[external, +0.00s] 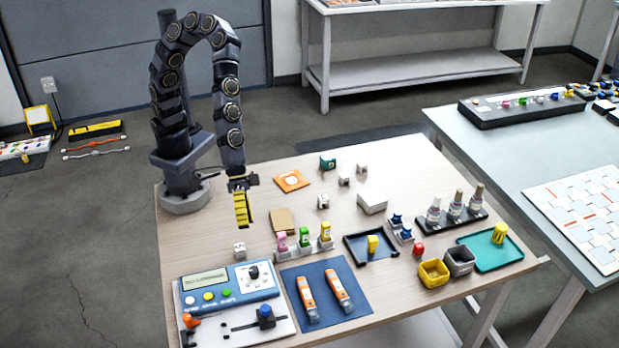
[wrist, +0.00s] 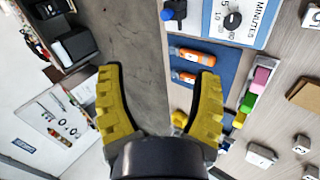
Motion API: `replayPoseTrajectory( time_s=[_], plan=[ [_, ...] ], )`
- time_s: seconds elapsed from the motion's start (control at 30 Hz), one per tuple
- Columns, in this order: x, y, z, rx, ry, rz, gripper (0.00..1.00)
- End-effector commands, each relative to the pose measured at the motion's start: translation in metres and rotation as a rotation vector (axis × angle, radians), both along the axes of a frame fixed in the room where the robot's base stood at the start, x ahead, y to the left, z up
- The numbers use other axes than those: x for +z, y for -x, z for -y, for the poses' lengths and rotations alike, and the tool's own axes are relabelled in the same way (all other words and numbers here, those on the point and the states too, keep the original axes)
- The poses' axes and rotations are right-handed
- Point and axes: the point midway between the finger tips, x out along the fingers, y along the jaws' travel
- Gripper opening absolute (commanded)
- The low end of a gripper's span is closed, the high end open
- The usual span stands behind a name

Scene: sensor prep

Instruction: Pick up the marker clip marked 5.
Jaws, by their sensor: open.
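A small white block (external: 239,249) stands on the table behind the blue timer panel, with a dark mark too small to read in the external view. It appears to be the block at the top right corner of the wrist view (wrist: 312,15), where its mark looks like a 5, partly cut off. My gripper (external: 244,224) hangs above the table's left part, pointing down, higher than this block and apart from it. In the wrist view its yellow fingers (wrist: 159,73) are spread wide with nothing between them.
Other white numbered blocks stand farther back (external: 323,201); one reads 2 (wrist: 262,155). Pink, green and yellow pieces (external: 304,238) stand in a row right of the block. The timer panel (external: 228,287) and blue mat (external: 325,310) lie in front. A brown pad (external: 283,220) lies nearby.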

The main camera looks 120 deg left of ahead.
Motion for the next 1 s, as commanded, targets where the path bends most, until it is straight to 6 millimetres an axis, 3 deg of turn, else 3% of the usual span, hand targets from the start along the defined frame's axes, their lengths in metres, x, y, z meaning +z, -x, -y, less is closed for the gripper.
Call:
replayPoseTrajectory(
  time_s=[0.03,0.1,0.23,0.4,1.0],
  plan=[
    [-0.035,0.006,-0.009,0.07,-0.065,-0.094,0.65],
    [-0.074,0.022,-0.027,0.151,-0.169,-0.216,0.65],
    [-0.12,0.061,-0.052,0.223,-0.325,-0.409,0.65],
    [-0.14,0.088,-0.066,0.245,-0.414,-0.519,0.65],
    [-0.186,0.091,-0.074,0.246,-0.419,-0.52,0.65]
  ],
)
